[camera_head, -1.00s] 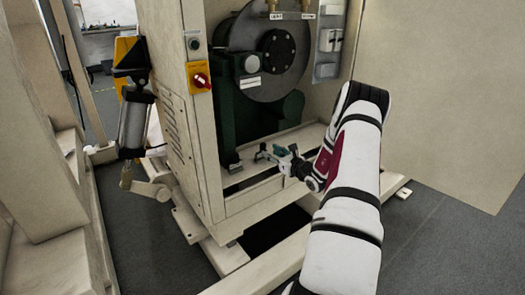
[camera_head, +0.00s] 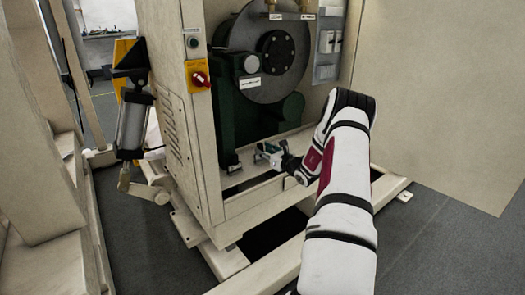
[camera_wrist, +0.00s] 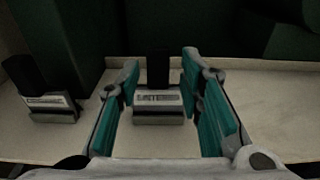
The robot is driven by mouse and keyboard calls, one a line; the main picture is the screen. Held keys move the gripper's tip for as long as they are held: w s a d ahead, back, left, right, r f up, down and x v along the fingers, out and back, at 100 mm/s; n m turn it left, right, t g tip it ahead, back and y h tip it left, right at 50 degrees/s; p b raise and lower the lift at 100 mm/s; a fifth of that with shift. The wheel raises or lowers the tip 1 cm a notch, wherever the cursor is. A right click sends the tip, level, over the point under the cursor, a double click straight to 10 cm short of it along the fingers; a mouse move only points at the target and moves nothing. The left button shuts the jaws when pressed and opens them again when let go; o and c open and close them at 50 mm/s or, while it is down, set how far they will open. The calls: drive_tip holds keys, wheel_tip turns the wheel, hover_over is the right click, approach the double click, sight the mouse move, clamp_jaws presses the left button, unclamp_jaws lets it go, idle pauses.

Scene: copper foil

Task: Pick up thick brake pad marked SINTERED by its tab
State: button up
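In the wrist view, a brake pad (camera_wrist: 158,110) sits on the pale ledge between my gripper's fingers. It has a grey metal block with a label that seems to read SINTERED, though blurred, and a dark upright part behind it. My gripper (camera_wrist: 160,70) is open, with one teal-padded finger on each side of this pad and visible gaps. A second, similar pad (camera_wrist: 52,108) stands to the left, its label unreadable. In the head view, my gripper (camera_head: 270,152) is low in the cabinet opening, and the left pad (camera_head: 232,167) stands beside it.
The pale ledge (camera_wrist: 25,142) carries both pads. A dark green machine column (camera_head: 225,115) rises behind the left pad, and a large disc (camera_head: 290,80) is above. The cabinet's side wall (camera_head: 180,130) bounds the opening at left.

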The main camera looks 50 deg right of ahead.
drive_tip(key=shift+w+a, duration=0.1)
drive_tip(key=shift+a, duration=0.05)
clamp_jaws()
drive_tip(key=shift+r, duration=0.15)
drive_tip(key=shift+r+p, duration=0.3)
drive_tip(key=shift+r, duration=0.1)
drive_tip(key=shift+r+p, duration=0.65)
drive_tip(key=shift+r, duration=0.35)
